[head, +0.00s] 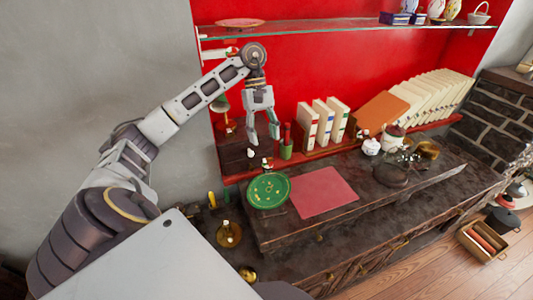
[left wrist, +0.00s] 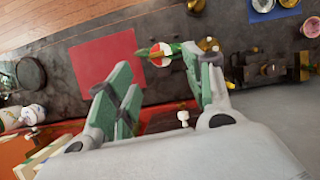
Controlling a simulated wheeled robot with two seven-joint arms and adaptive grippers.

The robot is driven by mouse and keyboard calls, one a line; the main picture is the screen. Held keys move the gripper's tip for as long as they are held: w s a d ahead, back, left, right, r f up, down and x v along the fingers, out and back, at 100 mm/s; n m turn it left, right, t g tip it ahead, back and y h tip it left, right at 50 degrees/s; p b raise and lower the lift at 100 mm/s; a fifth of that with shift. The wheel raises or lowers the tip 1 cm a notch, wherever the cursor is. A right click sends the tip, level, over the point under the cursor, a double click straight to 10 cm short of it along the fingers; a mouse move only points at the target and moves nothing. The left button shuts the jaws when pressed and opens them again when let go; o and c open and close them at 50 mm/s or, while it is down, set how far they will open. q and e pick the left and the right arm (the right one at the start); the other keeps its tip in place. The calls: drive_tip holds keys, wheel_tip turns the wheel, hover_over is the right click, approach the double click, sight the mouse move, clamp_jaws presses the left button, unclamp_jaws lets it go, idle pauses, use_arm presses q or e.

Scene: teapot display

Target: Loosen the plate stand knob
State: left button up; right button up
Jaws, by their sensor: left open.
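The green plate (head: 268,190) with yellow marks stands tilted on the dark chest, left of a red mat. A small red, white and green knob-like piece (head: 267,163) shows at its upper edge; it seems to be part of the stand. A similar piece (left wrist: 160,55) shows between the finger ends in the left wrist view, where the plate is nearly edge-on. My left gripper (head: 262,133) points down, open and empty, above and behind the plate. The fingers appear apart from the knob-like piece; the exact gap cannot be told. My right gripper is not in view.
A small cabinet with a white knob (head: 250,152) and a green cup (head: 286,150) stand close to the gripper. White books (head: 322,118) stand to the right. The red mat (head: 322,192) lies flat and bare. A glass shelf (head: 340,30) runs above.

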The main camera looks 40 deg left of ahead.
sight(268, 161)
use_arm(q)
drive_tip(key=shift+x, duration=2.85)
drive_tip(key=shift+d+f, duration=0.1)
drive_tip(key=shift+f, duration=0.2)
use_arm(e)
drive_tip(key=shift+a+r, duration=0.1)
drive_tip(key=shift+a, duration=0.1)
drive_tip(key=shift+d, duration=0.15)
use_arm(q)
drive_tip(key=c, duration=1)
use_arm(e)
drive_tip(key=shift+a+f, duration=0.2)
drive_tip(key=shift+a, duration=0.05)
